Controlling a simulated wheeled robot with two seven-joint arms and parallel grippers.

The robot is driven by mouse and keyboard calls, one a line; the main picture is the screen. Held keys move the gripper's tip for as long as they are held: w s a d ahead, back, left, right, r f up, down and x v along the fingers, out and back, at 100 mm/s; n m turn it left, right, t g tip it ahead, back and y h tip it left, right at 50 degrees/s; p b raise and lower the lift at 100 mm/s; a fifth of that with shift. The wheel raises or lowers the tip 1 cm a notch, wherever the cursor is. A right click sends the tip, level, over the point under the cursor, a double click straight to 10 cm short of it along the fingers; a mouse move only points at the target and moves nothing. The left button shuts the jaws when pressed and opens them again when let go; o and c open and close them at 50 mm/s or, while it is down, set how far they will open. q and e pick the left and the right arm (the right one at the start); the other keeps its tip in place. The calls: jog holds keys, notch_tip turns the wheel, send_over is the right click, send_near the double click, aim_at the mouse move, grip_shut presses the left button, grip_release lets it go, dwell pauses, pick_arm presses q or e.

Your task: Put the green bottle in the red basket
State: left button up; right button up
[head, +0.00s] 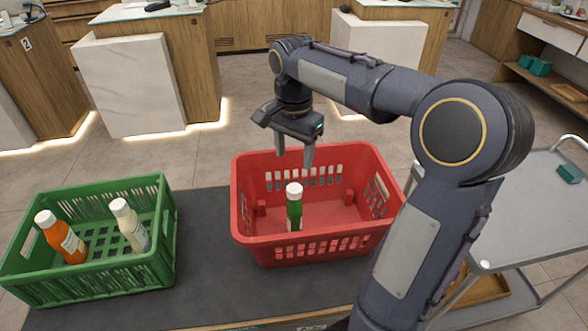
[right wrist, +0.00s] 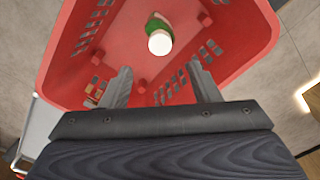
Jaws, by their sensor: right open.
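The green bottle (head: 294,211) with a white cap stands upright inside the red basket (head: 268,252), near its front wall in the head view. My right gripper (head: 295,158) is above the basket, open and empty, with its fingers apart from the bottle. The right wrist view shows the bottle's white cap (right wrist: 160,43) beyond the two spread fingertips (right wrist: 160,72), inside the red basket (right wrist: 245,25). The lower part of the bottle is partly hidden by the cap in that view. My left gripper is not in view.
A green basket (head: 160,225) on the left of the dark table (head: 203,225) holds an orange bottle (head: 66,242) and a white bottle (head: 132,230). A metal cart (head: 525,215) stands at right. The table between the baskets is clear.

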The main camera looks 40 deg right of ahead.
jog(key=s+a+f+n+t+y, duration=0.2)
jog(key=s+a+n, duration=0.4)
jog(key=s, duration=0.3)
jog(key=s+a+f+n+t+y, duration=0.1)
jog(key=s+a+f+n+t, duration=0.2)
jog(key=s+a+n, duration=0.4)
jog(key=shift+s+a+f+t+y, duration=0.3)
jog(key=shift+s+a+f+y, duration=0.15)
jog(key=shift+s+f, duration=0.4)
jog(key=shift+s+r, duration=0.15)
jog(key=shift+r, duration=0.05)
